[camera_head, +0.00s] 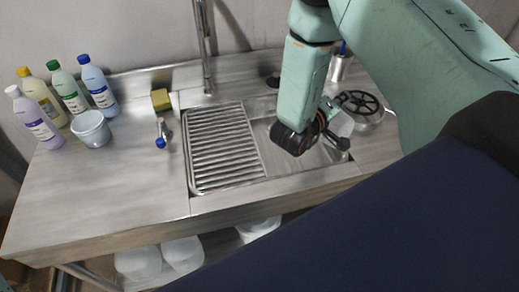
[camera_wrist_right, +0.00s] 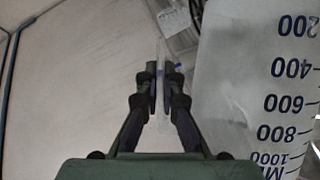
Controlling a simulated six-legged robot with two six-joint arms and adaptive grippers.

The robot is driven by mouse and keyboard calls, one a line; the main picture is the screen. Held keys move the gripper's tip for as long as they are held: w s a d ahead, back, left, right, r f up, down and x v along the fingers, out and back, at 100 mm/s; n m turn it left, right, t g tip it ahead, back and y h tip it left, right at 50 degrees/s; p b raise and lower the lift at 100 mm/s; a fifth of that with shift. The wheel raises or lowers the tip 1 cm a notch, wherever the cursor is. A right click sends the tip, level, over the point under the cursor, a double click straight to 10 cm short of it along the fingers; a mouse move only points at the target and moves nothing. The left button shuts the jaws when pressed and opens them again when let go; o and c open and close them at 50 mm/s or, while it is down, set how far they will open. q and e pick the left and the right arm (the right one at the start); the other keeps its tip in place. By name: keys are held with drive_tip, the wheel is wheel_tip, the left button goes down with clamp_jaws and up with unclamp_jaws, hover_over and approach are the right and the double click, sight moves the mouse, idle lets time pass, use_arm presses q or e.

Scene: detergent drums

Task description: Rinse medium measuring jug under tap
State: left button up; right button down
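A translucent measuring jug (camera_head: 341,122), which I take to be the medium one, is by my right gripper (camera_head: 338,142) at the right side of the sink (camera_head: 290,160). In the right wrist view the jug (camera_wrist_right: 250,90) fills the right side, with printed volume marks from 200 to 1000. My right gripper (camera_wrist_right: 160,85) has its fingertips close together on a thin pale part beside the jug wall, seemingly its handle. The jug seems held above the basin, tilted. The tap (camera_head: 205,45) rises behind the ribbed drainer (camera_head: 225,150), left of the jug. My left gripper is not in view.
Several bottles (camera_head: 70,92) and a small white bucket (camera_head: 92,128) stand at the left. A yellow sponge (camera_head: 160,99) and a blue-tipped item (camera_head: 161,138) lie by the drainer. A black spoked wheel-like part (camera_head: 358,103) is at the right. White containers (camera_head: 183,253) stand below.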

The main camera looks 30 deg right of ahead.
drive_tip(key=shift+s+d+f+m+b, duration=0.2)
drive_tip(key=shift+f, duration=0.2)
drive_tip(key=shift+s+d+f+m+b, duration=0.15)
drive_tip(key=shift+s+f+m+b, duration=0.05)
drive_tip(key=shift+f, duration=0.2)
drive_tip(key=shift+y, duration=0.3)
drive_tip(key=shift+r, duration=0.25)
drive_tip(key=shift+r+m+y+p, duration=0.3)
drive_tip(key=shift+r+m+p, duration=0.2)
drive_tip(key=shift+m+p, duration=0.35)
drive_tip(key=shift+s+d+r+m+t+y+p, duration=0.1)
drive_tip(key=shift+r+m+t+y+p, duration=0.45)
drive_tip(key=shift+m+p, duration=0.5)
drive_tip(key=r+m+t+y+p, duration=0.1)
drive_tip(key=m+y+p, duration=0.1)
drive_tip(key=m, duration=0.1)
drive_tip(key=shift+r+p, duration=0.2)
drive_tip(key=shift+p, duration=0.15)
drive_tip(key=shift+r+m+t, duration=0.2)
drive_tip(key=shift+m+t, duration=0.25)
drive_tip(key=shift+m, duration=0.15)
drive_tip(key=shift+m+y+p, duration=0.25)
drive_tip(key=shift+m+p, duration=0.05)
